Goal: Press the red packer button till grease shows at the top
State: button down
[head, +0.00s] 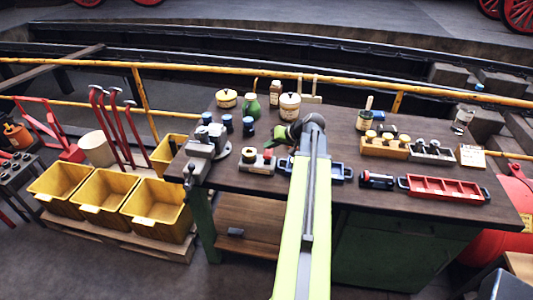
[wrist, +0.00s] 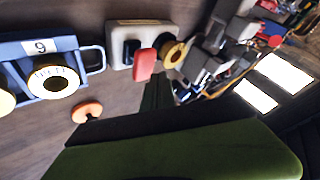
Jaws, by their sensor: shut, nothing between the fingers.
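The packer (head: 258,161) is a small pale block on the workbench, just right of the vise. It carries a yellow ring with a dark centre and a red button (head: 268,153). In the wrist view the packer's grey base (wrist: 118,57) lies ahead of my fingers, with the red button (wrist: 145,64) standing beside the yellow ring (wrist: 174,53). My gripper (head: 282,135) is shut and empty, with green fingers. In the wrist view the gripper (wrist: 158,88) points toward the red button, its tip close below it; I cannot tell whether they touch. No grease is discernible.
A blue tray numbered 9 (wrist: 42,62) stands beside the packer. A small orange disc (wrist: 87,110) lies near my fingers. The vise (head: 207,146) is left of the packer; a green bottle (head: 251,106) and tins stand behind. A red tray (head: 443,190) is at the right.

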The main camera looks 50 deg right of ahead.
aim_at(270, 153)
notch_tip(270, 153, up, 5)
jog(key=p, duration=0.5)
jog(key=shift+r, duration=0.1)
dwell(2.5)
